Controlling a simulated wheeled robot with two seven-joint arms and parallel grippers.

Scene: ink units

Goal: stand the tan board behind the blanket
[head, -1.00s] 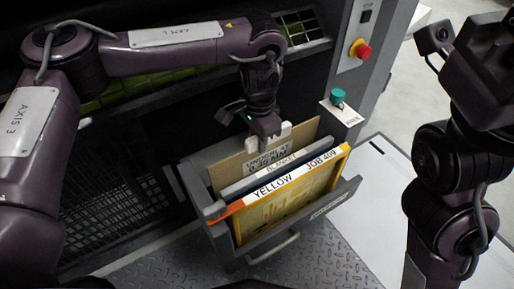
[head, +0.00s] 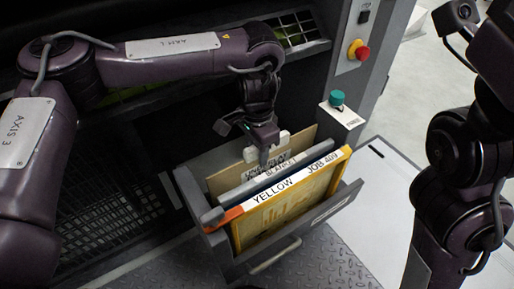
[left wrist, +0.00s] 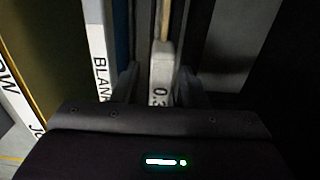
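The tan board (head: 229,178) stands upright in the open grey drawer (head: 184,190), behind the blue-grey blanket (head: 246,187) with its white BLANKET label. The board's lower part is hidden. Its printed label is partly covered by the blanket's top edge. In the left wrist view, the board's white-labelled edge (left wrist: 161,75) sits between the dark fingers, apart from the blanket (left wrist: 98,45). My right arm is at the right; its fingers are not clearly visible.
A yellow plate (head: 290,205), labelled YELLOW JOB 409, stands in front of the blanket. A post with a red button (head: 363,52) and a teal knob (head: 337,97) is behind and right of the drawer. A pale platform lies to the right.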

